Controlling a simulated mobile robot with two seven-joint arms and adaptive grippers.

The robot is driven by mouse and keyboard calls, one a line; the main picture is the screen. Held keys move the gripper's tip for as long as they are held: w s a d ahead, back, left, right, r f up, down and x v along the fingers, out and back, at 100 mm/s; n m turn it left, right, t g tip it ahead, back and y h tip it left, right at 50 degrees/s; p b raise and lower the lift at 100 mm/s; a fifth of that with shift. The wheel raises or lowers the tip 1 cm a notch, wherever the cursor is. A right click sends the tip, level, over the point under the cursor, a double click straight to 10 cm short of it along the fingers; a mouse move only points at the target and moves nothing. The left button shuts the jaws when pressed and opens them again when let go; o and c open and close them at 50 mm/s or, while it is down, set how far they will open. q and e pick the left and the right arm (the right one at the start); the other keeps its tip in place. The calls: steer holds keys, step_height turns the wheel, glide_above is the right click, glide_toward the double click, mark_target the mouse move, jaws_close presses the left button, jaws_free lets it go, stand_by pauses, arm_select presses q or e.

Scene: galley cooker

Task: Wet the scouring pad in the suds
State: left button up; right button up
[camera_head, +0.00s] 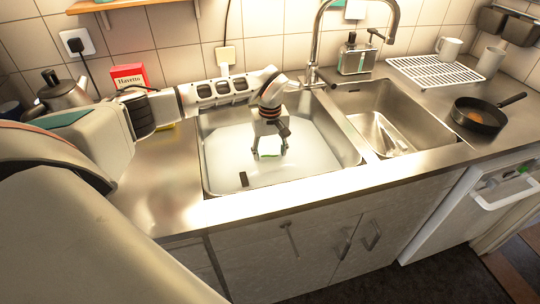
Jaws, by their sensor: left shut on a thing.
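My left gripper (269,152) reaches down into the left basin (205,172) from the back left. Its fingers are shut on a small green thing, the scouring pad (267,155), which shows as a thin strip between the fingertips. The pale suds (310,160) fill the left basin, and the fingertips are at or just above their surface. I cannot tell whether the pad touches the suds. My right gripper is not in view.
A small dark piece (243,179) shows near the basin's front wall. The tap (316,45) rises behind the basins. The right basin (395,110) has a shiny sloped thing inside. A soap dispenser (356,57), white rack (433,71) and pan (479,116) stand around it.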

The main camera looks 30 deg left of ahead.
mark_target(270, 156)
arm_select(q)
steer(key=shift+f, duration=0.1)
stand_by(1.5)
steer(key=shift+p, duration=0.35)
steer(key=shift+r+p, duration=0.65)
steer(key=shift+r, duration=0.25)
step_height(270, 156, up, 3)
steer(key=p, duration=0.3)
steer(key=shift+r, duration=0.15)
step_height(270, 156, up, 2)
steer(key=shift+r+p, duration=0.1)
steer(key=shift+p, duration=1.05)
